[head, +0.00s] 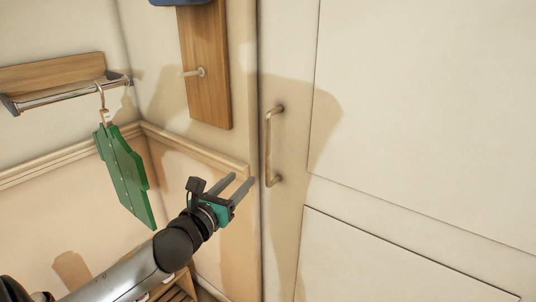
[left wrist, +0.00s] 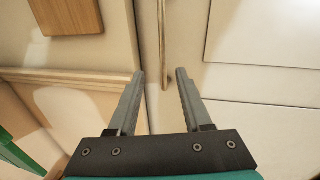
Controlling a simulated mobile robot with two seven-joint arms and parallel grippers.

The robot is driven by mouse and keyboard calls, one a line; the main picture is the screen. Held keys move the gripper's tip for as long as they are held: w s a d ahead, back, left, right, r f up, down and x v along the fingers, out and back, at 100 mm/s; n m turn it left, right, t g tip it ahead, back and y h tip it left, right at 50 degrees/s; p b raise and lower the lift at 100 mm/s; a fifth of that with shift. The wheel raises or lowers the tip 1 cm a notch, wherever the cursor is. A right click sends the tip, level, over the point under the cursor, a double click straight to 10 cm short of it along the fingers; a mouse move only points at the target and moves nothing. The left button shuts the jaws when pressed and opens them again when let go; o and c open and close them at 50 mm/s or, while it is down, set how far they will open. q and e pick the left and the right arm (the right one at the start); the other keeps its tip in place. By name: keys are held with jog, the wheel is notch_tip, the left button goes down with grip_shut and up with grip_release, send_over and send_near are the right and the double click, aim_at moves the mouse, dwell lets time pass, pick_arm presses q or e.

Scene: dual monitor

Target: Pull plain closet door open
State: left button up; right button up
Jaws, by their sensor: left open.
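The plain closet door (head: 420,110) is a cream panelled door filling the right of the head view, and it looks shut. Its upright bar handle (head: 269,147) is near the door's left edge. My left gripper (head: 243,180) is open and empty, just left of the handle's lower end in the head view. In the left wrist view the handle (left wrist: 163,45) stands beyond the open fingers (left wrist: 160,74), lined up between the tips and apart from them. My right gripper is in neither view.
A green garment-shaped board (head: 124,172) hangs from a metal rail (head: 62,97) at left. A wooden board (head: 204,65) with a peg is on the wall above my left gripper. A wall rail (head: 195,150) runs towards the door. A slatted wooden piece (head: 176,290) is low down.

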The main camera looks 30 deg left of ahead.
aim_at(267, 150)
pick_arm(q)
jog(key=shift+m, duration=0.3)
jog(key=w, duration=0.5)
jog(key=w+a, duration=0.1)
jog(key=w, duration=0.4)
jog(key=w+r+b, duration=0.1)
jog(key=w, duration=0.4)
jog(key=shift+a+r, duration=0.1)
jog(key=shift+a, duration=0.05)
jog(key=shift+w, duration=0.1)
jog(key=shift+c, duration=0.2)
grip_shut()
dwell(0.8)
